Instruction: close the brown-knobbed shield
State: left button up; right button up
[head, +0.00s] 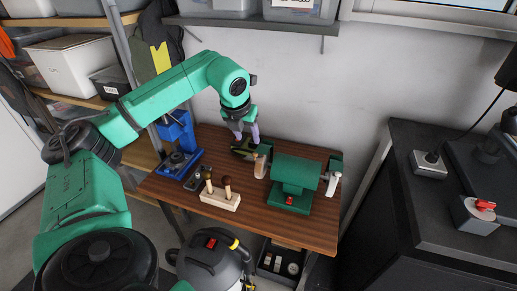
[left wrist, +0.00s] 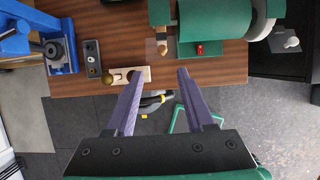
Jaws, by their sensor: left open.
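The green bench grinder (head: 297,171) stands on the right of the wooden bench, and it also shows at the top of the left wrist view (left wrist: 215,20). A clear shield pane (left wrist: 152,46) with a small brown knob (left wrist: 163,49) is at the grinder's left end in the left wrist view. Its exact tilt is hard to tell. My left gripper (head: 248,136) is open and empty, pointing down above the bench, left of the grinder. Its two purple fingers (left wrist: 160,72) show apart in the left wrist view, with the knob just beyond the gap between their tips.
A pale wooden block (head: 220,198) with upright handled tools stands left of the grinder. A blue press (head: 180,160) is at the bench's left. A vacuum (head: 212,262) stands below the front edge.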

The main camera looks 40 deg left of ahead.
aim_at(254, 156)
pick_arm(q)
jog(key=x, duration=0.3)
jog(key=p+x, duration=0.1)
jog(key=x, duration=0.6)
jog(key=shift+w+p, duration=0.3)
jog(key=shift+p, duration=0.05)
jog(key=shift+f, duration=0.1)
grip_shut()
pick_arm(e)
jog(key=shift+w+a+r, duration=0.2)
jog(key=shift+w+r, duration=0.55)
jog(key=shift+r, duration=0.25)
